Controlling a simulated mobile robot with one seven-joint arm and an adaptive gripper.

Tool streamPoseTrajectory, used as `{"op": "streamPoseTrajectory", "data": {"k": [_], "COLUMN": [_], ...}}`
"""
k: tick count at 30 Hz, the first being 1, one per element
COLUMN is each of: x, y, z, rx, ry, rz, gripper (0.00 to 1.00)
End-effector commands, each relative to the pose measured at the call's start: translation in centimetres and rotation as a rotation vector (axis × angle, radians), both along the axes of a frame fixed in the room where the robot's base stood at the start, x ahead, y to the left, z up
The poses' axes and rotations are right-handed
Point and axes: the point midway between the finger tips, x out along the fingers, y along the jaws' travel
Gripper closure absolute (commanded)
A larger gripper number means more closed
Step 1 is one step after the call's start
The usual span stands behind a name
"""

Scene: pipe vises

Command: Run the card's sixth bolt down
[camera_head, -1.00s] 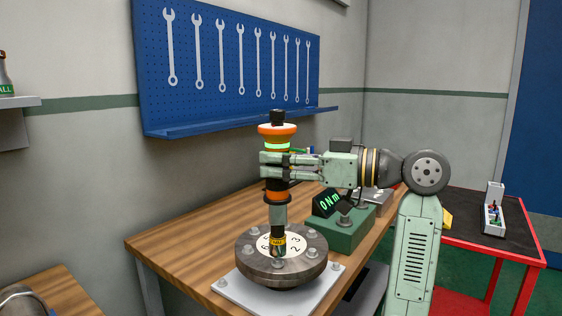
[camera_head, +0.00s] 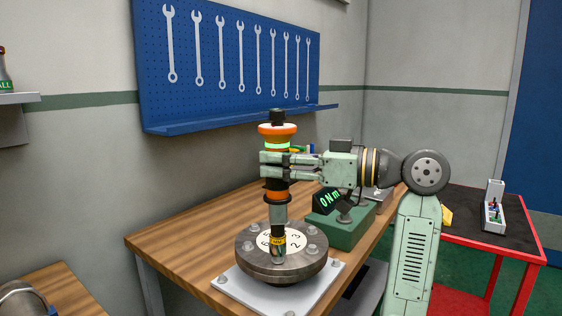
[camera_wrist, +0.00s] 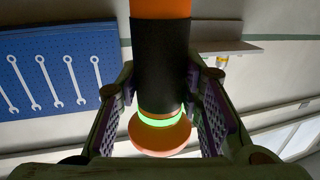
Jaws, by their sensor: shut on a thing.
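My gripper (camera_head: 276,165) is shut on an upright power tool (camera_head: 277,194) with an orange and black body, a green glowing ring and an orange top. The tool also fills the middle of the wrist view (camera_wrist: 160,60), between my two finger pads. Its lower end, with a yellow band (camera_head: 278,240), stands over the front part of a round dark flange (camera_head: 258,262). The flange has a white numbered card (camera_head: 296,240) on top and bolts (camera_head: 313,248) around its rim. The tool's tip hides part of the card; whether it sits on a bolt head I cannot tell.
The flange stands on a pale plate (camera_head: 232,287) on a wooden bench (camera_head: 185,240). A green box (camera_head: 342,230) with a display reading 0 Nm is close behind on the right. A red table (camera_head: 460,222) is further right. A blue wrench board (camera_head: 225,60) hangs behind.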

Motion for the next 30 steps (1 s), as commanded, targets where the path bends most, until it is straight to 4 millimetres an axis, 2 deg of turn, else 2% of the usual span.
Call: {"op": "streamPoseTrajectory", "data": {"k": [30], "x": [-0.1], "y": [0.0], "z": [-1.1], "rx": [0.003], "ry": [-0.003], "rz": [0.000], "gripper": [1.00]}}
